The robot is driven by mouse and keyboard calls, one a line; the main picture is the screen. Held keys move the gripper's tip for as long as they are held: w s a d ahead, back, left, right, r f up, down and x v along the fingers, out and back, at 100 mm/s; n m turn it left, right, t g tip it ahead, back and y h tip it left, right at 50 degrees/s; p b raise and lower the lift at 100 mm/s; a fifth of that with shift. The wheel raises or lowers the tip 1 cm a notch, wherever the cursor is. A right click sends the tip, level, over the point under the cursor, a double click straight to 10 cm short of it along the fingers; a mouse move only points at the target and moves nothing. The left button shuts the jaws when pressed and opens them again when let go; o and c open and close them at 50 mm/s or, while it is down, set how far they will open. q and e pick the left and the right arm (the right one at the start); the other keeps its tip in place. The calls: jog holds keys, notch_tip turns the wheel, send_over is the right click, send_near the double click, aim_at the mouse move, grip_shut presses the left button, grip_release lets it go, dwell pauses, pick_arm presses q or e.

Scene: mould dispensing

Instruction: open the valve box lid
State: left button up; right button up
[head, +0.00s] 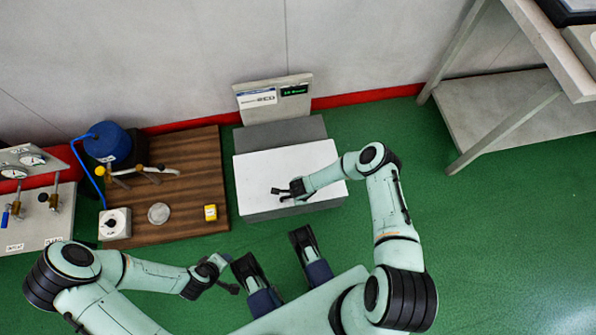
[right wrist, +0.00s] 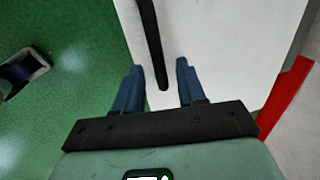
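The white box (head: 260,180), with a flat white lid and grey sides, stands on the floor at the centre of the head view; I take it as the valve box. Its lid (right wrist: 225,40) looks flat and closed. A black bar (right wrist: 150,40), seemingly its handle, runs over the lid in the right wrist view. My right gripper (head: 280,191) is above the lid's lower middle. Its blue fingers (right wrist: 158,85) are apart, with the bar's end between them and no visible contact. My left gripper (head: 230,282) is near the lower middle, away from the box; its fingers are unclear.
A panel with a small display (head: 294,91) stands behind the box. A grey table (head: 520,110) is at upper right. Green floor is clear at right.

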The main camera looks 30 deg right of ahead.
grip_shut()
jog(key=shift+r, duration=0.1)
jog(key=shift+w+d+r+g, duration=0.1)
jog(key=shift+w+r+g, duration=0.25)
jog(key=shift+r, duration=0.35)
jog(key=w+d+r, duration=0.2)
jog(key=w+r, duration=0.6)
jog(key=r, duration=0.4)
jog(key=shift+d, duration=0.2)
jog(key=shift+s+g, duration=0.1)
jog(key=shift+g, duration=0.15)
